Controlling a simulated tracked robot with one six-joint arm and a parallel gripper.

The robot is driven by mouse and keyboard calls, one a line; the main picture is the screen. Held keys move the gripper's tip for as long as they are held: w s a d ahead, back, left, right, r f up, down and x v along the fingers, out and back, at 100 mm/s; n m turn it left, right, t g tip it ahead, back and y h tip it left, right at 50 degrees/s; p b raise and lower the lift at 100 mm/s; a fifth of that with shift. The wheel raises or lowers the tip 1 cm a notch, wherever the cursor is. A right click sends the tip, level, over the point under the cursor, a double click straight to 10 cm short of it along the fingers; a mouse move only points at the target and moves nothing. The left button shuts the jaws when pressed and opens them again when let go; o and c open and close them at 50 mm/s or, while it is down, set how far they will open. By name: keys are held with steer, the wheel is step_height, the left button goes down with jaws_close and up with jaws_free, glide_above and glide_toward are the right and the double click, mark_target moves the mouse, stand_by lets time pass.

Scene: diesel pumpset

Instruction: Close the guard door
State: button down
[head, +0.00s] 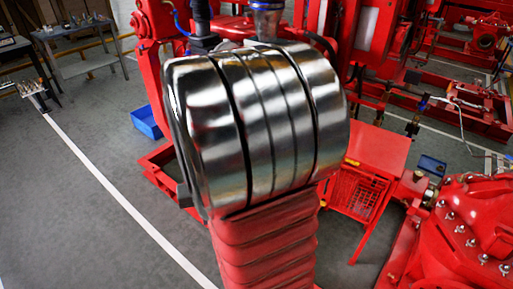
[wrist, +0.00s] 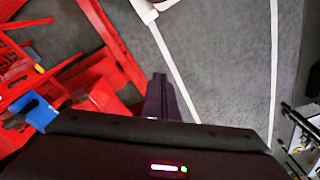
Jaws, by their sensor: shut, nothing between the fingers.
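In the head view, a red mesh panel (head: 356,193) stands low under a flat red sheet (head: 380,148), right of the large metal arm part. It may be the guard door; I cannot tell whether it is open or closed. Its left side is partly hidden by the arm part. In the wrist view, my gripper (wrist: 158,80) is shut and empty, its dark fingers pointing over bare floor, with no contact visible. The gripper cannot be made out in the head view.
Red machinery (head: 465,225) stands at the lower right of the head view. A blue bin (head: 146,122) lies on the floor at left, beside red framework. In the wrist view, red beams (wrist: 110,40) and a blue object (wrist: 34,108) are at left. Grey floor with white lines is open.

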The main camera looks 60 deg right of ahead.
steer(key=s+d+f+m+h, duration=0.25)
steer(key=d+f+m, duration=0.35)
steer(key=d+f, duration=0.65)
steer(key=s+d+f+m+h, duration=0.1)
steer(key=s+d+f+m, duration=0.35)
steer(key=d+f, duration=0.85)
steer(key=s+d+f+m+h, duration=0.5)
steer(key=s+d+f+m, duration=0.2)
steer(key=d+f+m, duration=0.25)
steer(key=s+d+r+m+h, duration=0.3)
steer(key=d+r+m+h, duration=0.4)
steer(key=r+h, duration=0.2)
step_height(320, 180, up, 3)
steer(key=shift+s+d+f+m+g, duration=0.15)
steer(key=shift+s+d+m+g, duration=0.15)
steer(key=shift+s+d+m, duration=0.1)
steer(key=shift+d, duration=0.1)
